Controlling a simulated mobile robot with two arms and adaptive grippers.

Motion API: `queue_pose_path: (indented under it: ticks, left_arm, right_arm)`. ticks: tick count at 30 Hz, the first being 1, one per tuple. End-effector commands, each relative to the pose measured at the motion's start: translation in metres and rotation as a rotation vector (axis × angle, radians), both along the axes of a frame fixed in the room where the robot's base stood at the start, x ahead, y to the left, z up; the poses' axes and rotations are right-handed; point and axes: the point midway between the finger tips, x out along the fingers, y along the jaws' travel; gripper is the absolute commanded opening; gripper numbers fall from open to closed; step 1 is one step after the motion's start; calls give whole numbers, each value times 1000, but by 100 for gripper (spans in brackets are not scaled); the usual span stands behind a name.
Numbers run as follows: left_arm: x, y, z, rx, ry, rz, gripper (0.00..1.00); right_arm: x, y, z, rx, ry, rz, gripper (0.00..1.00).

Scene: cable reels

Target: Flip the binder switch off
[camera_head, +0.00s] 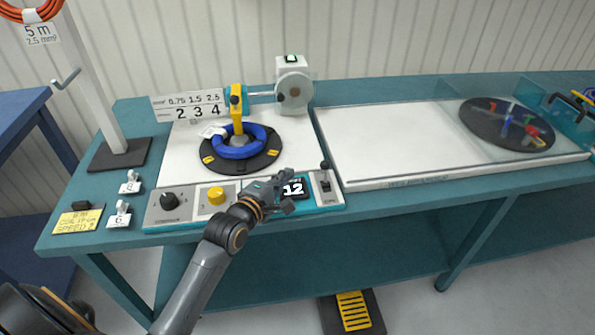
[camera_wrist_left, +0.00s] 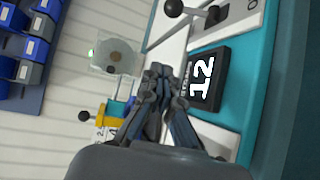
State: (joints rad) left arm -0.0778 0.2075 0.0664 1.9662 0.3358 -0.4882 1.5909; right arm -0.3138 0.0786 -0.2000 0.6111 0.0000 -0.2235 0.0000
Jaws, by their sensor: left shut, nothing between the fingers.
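A toggle lever with a black ball knob (camera_head: 325,165) stands at the right end of the control panel (camera_head: 150,222). The same knob (camera_wrist_left: 174,8) shows at the top of the left wrist view, its lever leaning out from a slotted white plate. I cannot read the lever's label clearly. My left gripper (camera_head: 284,180) is shut and empty, over the panel beside the black display reading 12 (camera_head: 294,189). Its closed fingers (camera_wrist_left: 158,72) sit apart from the knob. A white machine head (camera_head: 292,85) with a small green light stands behind. My right gripper is not in view.
A black dial (camera_head: 170,201) and a yellow knob (camera_head: 216,196) sit left of the gripper. A blue cable coil (camera_head: 240,143) lies on a dark turntable behind the panel. A clear-covered white bed (camera_head: 400,140) extends right.

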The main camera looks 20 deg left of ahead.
Motion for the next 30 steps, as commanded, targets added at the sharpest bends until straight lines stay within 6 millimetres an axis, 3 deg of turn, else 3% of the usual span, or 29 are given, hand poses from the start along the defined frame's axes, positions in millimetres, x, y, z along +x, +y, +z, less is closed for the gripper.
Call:
queue_pose_path:
  ticks: [7, 13, 21, 30]
  left_arm:
    - [49, -3, -6, 3, -1, 0, 0]
    - [90, -6, -13, 2, -1, 0, 0]
    - [74, -38, -7, 0, 0, -1, 0]
    - [72, -43, -7, 1, 0, 0, 0]
  right_arm:
    - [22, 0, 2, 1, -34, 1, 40]
    - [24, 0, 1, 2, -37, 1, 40]
    - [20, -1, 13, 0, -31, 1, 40]
    - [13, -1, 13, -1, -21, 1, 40]
